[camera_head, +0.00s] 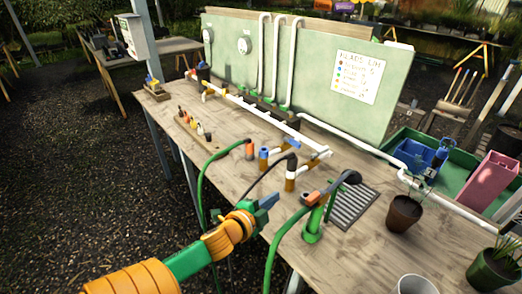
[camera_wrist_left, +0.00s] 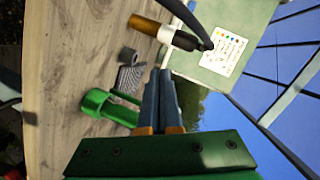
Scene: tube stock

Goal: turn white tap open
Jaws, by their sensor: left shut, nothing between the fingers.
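A white pipe (camera_head: 262,112) runs along the bench, with several coloured fittings on its near side. A white fitting (camera_head: 318,156) with an orange part sits at its near end; I cannot tell for sure which piece is the white tap. My left gripper (camera_head: 270,201) is shut and empty, with blue fingers, at the bench's front edge. It is apart from a brown-and-white fitting (camera_head: 290,178) with a black hose. In the left wrist view the shut fingers (camera_wrist_left: 166,75) point toward that brown-and-white fitting (camera_wrist_left: 160,30), which is beyond the tips. My right gripper is not in view.
A green stand (camera_head: 312,228) with an orange-ended hose is right of my left gripper, near a grey grate (camera_head: 353,205). Green hoses hang off the front edge. A brown pot (camera_head: 404,213) stands right. A green board (camera_head: 310,60) rises behind the pipe.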

